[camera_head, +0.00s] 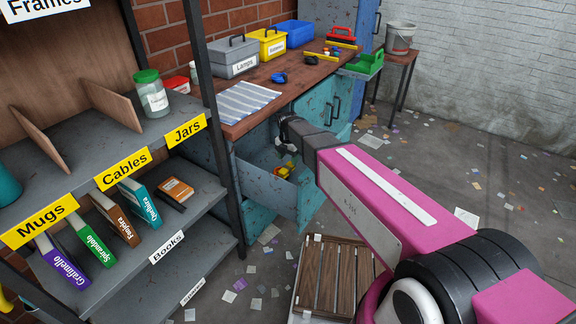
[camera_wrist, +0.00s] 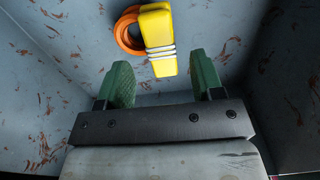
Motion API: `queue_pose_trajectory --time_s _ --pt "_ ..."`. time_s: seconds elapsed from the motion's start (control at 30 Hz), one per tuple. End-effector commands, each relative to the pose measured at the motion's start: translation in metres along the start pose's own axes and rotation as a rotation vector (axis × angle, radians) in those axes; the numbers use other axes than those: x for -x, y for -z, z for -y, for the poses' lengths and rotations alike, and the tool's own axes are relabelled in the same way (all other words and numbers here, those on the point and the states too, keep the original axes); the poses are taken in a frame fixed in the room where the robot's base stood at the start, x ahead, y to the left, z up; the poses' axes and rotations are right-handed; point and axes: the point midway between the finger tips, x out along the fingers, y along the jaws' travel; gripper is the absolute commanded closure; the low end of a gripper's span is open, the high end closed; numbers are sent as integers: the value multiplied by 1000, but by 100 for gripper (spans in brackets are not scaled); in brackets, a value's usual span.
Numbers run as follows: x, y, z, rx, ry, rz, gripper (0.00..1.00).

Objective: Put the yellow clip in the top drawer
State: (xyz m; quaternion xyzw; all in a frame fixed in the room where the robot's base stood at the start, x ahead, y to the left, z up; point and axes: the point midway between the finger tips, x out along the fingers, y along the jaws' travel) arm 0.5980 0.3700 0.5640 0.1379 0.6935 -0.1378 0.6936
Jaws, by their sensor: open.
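The yellow clip (camera_wrist: 157,40) lies on the grey, scuffed floor of a pulled-out drawer, with pale bands across its middle. In the head view it is a small yellow patch (camera_head: 284,170) inside the open drawer (camera_head: 264,188) under the workbench. My gripper (camera_wrist: 160,66) is open and points down into the drawer. Its green fingers stand apart on either side of the clip's near end, and nothing is held. In the head view my arm hides part of the drawer, and the fingers are hard to make out.
An orange ring (camera_wrist: 128,32) lies against the clip's left side. Drawer walls rise close around my gripper. The workbench (camera_head: 290,75) above carries grey, yellow and blue boxes. A labelled shelf (camera_head: 95,150) stands at left, and a wooden pallet (camera_head: 335,275) lies on the floor.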

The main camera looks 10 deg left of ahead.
Motion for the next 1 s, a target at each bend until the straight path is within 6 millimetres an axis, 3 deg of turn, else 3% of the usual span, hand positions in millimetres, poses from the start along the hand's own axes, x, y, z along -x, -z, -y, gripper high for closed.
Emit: queue_pose_trajectory --time_s 0.2,0.4,1.0 --pt "40 0 0 0 -2 1 39" --pt "63 0 0 0 -1 1 39" --pt "72 0 0 0 0 0 39"
